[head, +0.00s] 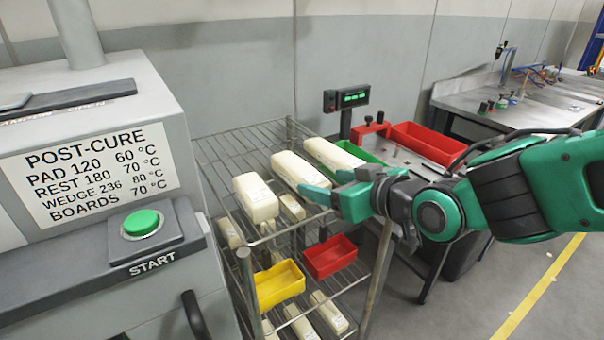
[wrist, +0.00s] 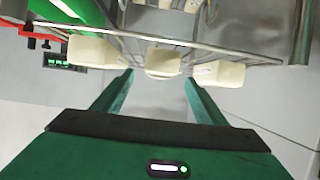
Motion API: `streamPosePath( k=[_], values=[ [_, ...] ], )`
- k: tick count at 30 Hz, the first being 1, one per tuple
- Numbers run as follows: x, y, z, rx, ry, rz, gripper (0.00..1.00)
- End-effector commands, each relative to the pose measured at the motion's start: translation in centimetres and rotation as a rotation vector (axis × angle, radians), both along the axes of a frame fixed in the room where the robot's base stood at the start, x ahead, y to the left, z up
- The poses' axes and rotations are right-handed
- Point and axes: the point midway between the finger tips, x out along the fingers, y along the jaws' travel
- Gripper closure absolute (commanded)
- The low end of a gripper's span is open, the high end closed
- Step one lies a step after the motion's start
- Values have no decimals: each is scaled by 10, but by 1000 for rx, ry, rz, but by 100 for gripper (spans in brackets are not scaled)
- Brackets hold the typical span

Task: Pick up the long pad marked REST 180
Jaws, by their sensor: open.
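Three long cream pads lie side by side on the top shelf of a wire rack (head: 222,150): a near-left pad (head: 256,199), a middle pad (head: 298,168) and a far-right pad (head: 331,153). Small labels on them are too small to read, so I cannot tell which is REST 180. My gripper (head: 322,188) is open and empty at the rack's right side, by the near end of the middle pad. In the wrist view, one pad end (wrist: 165,63) appears between and beyond my open fingers (wrist: 160,77), with other pad ends (wrist: 95,52) (wrist: 218,73) either side.
Lower shelves hold more cream pieces (head: 328,312), a yellow bin (head: 279,284) and a red bin (head: 329,257). A grey post-cure machine (head: 100,110) with a green START button (head: 142,222) stands left. Behind are a green tray (head: 360,151), a red tray (head: 427,142) and a display (head: 346,97).

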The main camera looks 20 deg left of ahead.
Motion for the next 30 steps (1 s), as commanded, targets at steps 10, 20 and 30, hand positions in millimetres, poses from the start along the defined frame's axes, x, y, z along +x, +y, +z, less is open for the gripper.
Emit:
streamPosePath(
  k=[10, 20, 30],
  values=[
    [24, 33, -17, -1, 1, 3, 34],
    [38, 53, -22, -1, 0, 6, 34],
    [60, 78, -33, -2, 1, 5, 34]
  ],
)
